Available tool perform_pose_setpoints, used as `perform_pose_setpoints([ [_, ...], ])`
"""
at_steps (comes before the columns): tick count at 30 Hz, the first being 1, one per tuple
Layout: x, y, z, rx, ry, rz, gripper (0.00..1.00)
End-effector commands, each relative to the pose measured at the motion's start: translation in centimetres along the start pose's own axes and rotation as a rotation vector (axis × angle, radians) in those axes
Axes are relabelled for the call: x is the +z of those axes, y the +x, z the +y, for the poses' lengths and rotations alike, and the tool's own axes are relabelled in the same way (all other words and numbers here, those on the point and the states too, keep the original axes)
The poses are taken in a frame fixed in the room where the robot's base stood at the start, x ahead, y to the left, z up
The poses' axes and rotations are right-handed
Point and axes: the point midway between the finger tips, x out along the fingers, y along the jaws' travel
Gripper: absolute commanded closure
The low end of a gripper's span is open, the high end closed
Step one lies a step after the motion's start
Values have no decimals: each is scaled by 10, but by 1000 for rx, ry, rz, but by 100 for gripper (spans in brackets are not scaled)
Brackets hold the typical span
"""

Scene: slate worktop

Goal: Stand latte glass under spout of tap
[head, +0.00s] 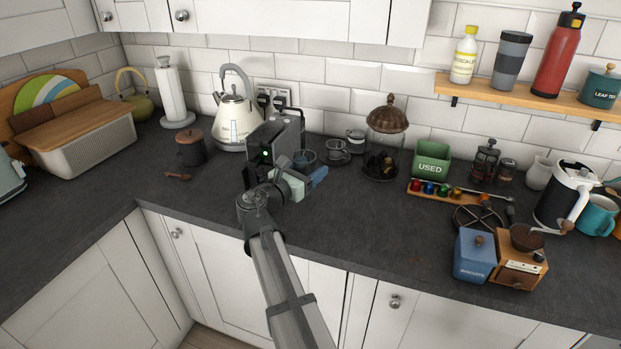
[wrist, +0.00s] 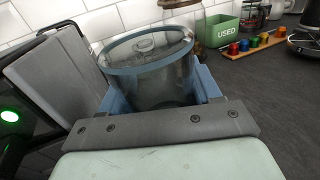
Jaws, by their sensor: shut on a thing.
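The latte glass, a clear glass with a blue-tinted rim (wrist: 150,62), stands upright between the blue fingers of my gripper (wrist: 155,92) in the wrist view. In the head view the glass (head: 304,157) shows just beyond my gripper (head: 304,174), its lower part hidden by the fingers. My gripper is shut on it. I cannot tell whether its base touches the worktop. A dark grey machine with a green light (head: 270,141) stands close to the left of the glass. I cannot make out a tap or spout clearly in either view.
A small glass mug (head: 338,151) and a lidded jar (head: 356,142) stand behind the held glass. A glass jar with a brown lid (head: 386,120) is to the right. A cream kettle (head: 234,118) stands behind the machine. The worktop (head: 345,215) front right of my gripper is clear.

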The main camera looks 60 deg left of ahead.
Motion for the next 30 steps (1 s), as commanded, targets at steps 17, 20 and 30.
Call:
perform_pose_setpoints([
  [17,-15,-106,34,346,-1,10,80],
  [20,-19,-128,46,382,-2,12,80],
  [30,-32,-197,77,488,-1,15,80],
])
